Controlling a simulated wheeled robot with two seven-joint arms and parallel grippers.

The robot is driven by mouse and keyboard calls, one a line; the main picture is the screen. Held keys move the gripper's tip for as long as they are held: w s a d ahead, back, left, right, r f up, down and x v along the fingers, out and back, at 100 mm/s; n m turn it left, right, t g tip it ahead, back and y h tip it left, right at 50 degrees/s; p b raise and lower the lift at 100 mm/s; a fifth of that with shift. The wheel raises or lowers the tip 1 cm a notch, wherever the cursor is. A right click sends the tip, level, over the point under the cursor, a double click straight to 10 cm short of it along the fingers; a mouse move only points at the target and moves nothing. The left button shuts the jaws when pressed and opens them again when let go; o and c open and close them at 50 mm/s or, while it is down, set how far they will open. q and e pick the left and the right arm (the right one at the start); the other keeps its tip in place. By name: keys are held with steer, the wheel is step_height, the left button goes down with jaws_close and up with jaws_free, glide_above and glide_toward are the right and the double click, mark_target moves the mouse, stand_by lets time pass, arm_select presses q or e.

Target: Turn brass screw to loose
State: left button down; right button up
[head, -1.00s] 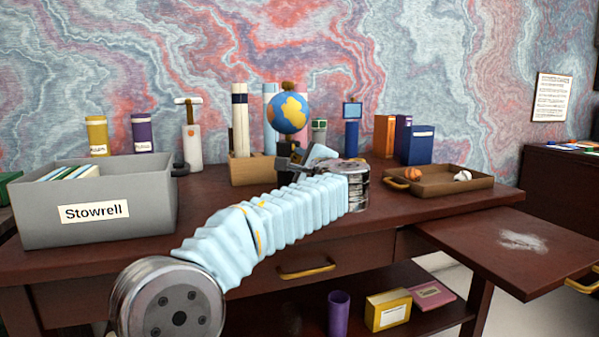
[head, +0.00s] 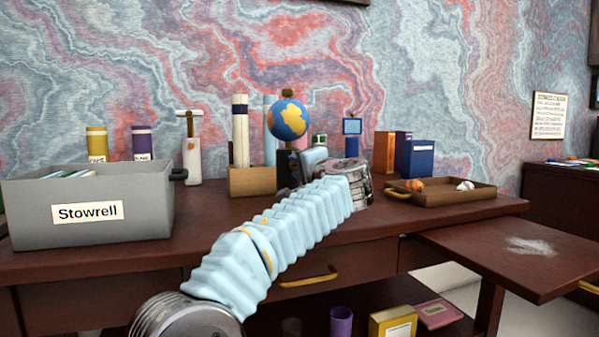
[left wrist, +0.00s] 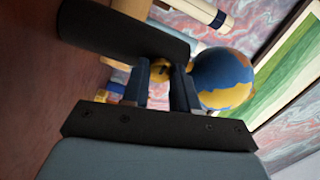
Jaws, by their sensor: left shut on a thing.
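The brass screw (left wrist: 160,70) shows in the left wrist view between the two dark fingers of my left gripper (left wrist: 163,88), partly covered by them. The gripper is shut on it. The blue and yellow globe (left wrist: 222,78) is right beside the fingers, and it also shows in the head view (head: 288,119), with a brown knob on top. In the head view my left gripper (head: 300,166) is mostly hidden behind my pale blue arm, just below the globe, and the screw is hidden there. My right gripper is not in view.
A grey Stowrell bin (head: 130,214) stands at the left. A wooden box (head: 250,182) with rolled tubes is behind my arm. A brown tray (head: 450,197) with small items is at the right. A side leaf (head: 480,260) extends lower right.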

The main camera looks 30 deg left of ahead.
stand_by(0.3)
arm_select(q)
steer(key=c, duration=0.9)
jaws_free()
steer(key=shift+o, duration=0.2)
steer(key=v, duration=1.4)
steer(key=shift+b, duration=0.45)
steer(key=shift+a, duration=0.1)
